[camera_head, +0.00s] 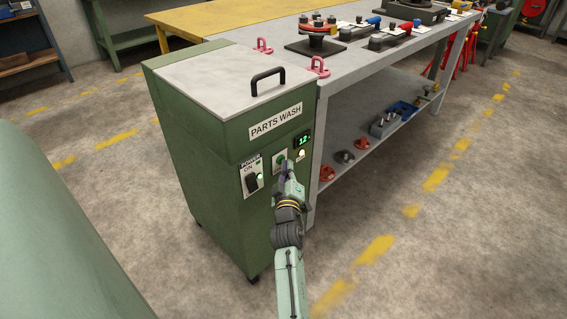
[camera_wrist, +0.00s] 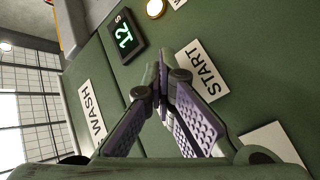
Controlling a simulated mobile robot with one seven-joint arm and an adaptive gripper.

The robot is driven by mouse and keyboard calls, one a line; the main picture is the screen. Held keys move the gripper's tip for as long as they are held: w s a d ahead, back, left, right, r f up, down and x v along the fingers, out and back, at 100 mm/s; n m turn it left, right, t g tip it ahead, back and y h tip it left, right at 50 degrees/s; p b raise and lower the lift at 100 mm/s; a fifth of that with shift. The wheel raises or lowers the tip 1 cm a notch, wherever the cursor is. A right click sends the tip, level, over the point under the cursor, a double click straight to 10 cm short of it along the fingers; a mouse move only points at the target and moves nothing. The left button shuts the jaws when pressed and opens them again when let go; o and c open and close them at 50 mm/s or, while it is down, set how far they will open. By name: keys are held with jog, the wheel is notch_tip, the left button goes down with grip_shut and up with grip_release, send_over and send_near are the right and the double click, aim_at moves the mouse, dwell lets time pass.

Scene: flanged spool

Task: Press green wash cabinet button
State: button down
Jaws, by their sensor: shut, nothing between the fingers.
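The green wash cabinet (camera_head: 212,135) stands upright with a "PARTS WASH" label on its front. The green button (camera_head: 280,158) shows on a pale plate on that front, partly covered by my gripper. My gripper (camera_head: 287,166) is shut and empty, its tips at or very near the button. In the wrist view the shut fingertips (camera_wrist: 162,66) lie beside the START label (camera_wrist: 203,70). The button is hidden behind the fingers there, and I cannot tell whether they touch it.
A lit display (camera_head: 303,140) reading 12 and an amber lamp (camera_wrist: 156,8) sit near the button. A power switch (camera_head: 252,182) is to its left. The cabinet lid has a black handle (camera_head: 268,80). A grey workbench (camera_head: 350,62) with tools stands right behind. Open floor lies to the right.

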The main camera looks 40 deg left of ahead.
jog(key=shift+a+r, duration=0.1)
jog(key=shift+a, duration=0.15)
jog(key=shift+s+d, duration=0.15)
jog(key=shift+s, duration=0.05)
dwell(0.3)
jog(key=shift+d, duration=0.1)
jog(key=d+p, duration=0.6)
jog(key=p, duration=0.1)
jog(key=shift+s+p, duration=0.15)
jog(key=shift+p, duration=0.25)
dwell(0.7)
